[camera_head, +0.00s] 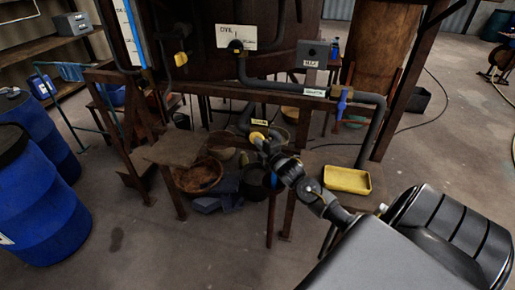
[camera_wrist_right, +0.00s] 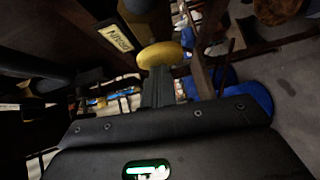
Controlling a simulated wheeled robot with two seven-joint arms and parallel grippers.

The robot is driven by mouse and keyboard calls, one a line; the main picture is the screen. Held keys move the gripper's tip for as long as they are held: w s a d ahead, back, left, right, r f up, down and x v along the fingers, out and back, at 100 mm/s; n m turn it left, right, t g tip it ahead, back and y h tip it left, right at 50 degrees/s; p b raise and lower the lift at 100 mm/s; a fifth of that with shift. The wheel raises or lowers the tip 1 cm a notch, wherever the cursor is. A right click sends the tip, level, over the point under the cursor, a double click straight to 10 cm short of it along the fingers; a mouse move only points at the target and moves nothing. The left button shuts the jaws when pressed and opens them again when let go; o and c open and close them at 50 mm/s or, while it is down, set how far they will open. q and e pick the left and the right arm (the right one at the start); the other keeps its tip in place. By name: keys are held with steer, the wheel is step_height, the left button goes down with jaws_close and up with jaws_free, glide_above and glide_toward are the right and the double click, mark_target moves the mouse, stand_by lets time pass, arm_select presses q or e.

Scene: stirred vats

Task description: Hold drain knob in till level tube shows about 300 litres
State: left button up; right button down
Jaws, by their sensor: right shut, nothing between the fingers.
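The drain knob (camera_head: 257,137) is a round yellow button below a small yellow label (camera_head: 260,122) on the vat's lower pipework. It also shows in the right wrist view as a yellow disc (camera_wrist_right: 160,55). My right gripper (camera_head: 265,146) is shut and empty, with its fingertips at the knob; the wrist view shows the closed fingers (camera_wrist_right: 158,85) meeting its near edge. I cannot tell how far the knob is pressed in. The level tube (camera_head: 131,30) is a blue line beside a white scale at upper left. Its top is cut off and its figures are too small to read. My left gripper is not in view.
Grey pipe (camera_head: 290,90) with a blue-handled valve (camera_head: 342,103) runs right of the knob. A grey labelled box (camera_head: 313,54) is above. A yellow tray (camera_head: 347,180) stands right of my wrist. Blue drums (camera_head: 40,205) stand at left. Bowls lie below the frame.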

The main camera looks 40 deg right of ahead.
steer(key=shift+d+r, duration=0.15)
steer(key=shift+d, duration=0.05)
stand_by(0.6)
steer(key=s+a, duration=0.5)
steer(key=s, duration=0.7)
steer(key=shift+a+r+b, duration=0.2)
steer(key=shift+r+b, duration=0.1)
steer(key=shift+r, duration=0.05)
